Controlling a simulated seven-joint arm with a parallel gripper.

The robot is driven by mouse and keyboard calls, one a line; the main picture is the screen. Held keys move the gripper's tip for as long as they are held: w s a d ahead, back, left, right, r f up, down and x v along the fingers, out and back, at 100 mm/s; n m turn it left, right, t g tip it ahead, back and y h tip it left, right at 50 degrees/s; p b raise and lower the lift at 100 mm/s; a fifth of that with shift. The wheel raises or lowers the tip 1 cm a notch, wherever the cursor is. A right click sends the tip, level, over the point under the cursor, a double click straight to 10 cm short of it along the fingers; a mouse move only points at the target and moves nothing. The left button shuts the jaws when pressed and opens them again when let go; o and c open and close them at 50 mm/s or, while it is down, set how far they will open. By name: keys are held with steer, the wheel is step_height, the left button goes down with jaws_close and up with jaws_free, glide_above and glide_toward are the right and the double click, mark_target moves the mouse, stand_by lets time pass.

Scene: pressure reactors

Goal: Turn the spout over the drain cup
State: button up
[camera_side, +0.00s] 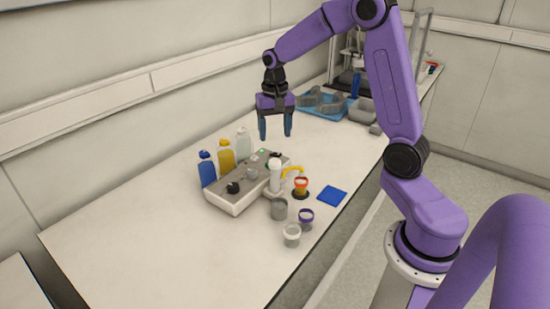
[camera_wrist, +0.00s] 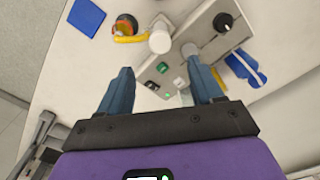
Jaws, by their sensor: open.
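The yellow spout (camera_side: 292,169) juts from the upper part of a white upright cylinder (camera_side: 275,176) on the grey unit. In the wrist view the spout (camera_wrist: 130,39) runs from near the cylinder (camera_wrist: 160,42) past the edge of a red-and-orange cup (camera_wrist: 124,25). That cup (camera_side: 301,189) stands on a dark round base beside the unit. I cannot tell whether the spout's tip is over its mouth, or which cup is the drain cup. My gripper (camera_side: 275,134) is open and empty, above and behind the unit, apart from the spout. Its fingers (camera_wrist: 162,88) show spread in the wrist view.
The grey unit (camera_side: 230,203) carries knobs and buttons. Blue (camera_side: 207,170), yellow (camera_side: 226,156) and clear (camera_side: 243,143) bottles stand behind it. A grey cup (camera_side: 279,208), purple-rimmed cup (camera_side: 306,217), white cup (camera_side: 292,235) and blue square (camera_side: 332,195) are in front. The table's left is clear.

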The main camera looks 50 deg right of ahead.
mark_target(275, 161)
step_height(275, 161, down, 10)
steer(key=shift+r, duration=0.25)
jaws_close()
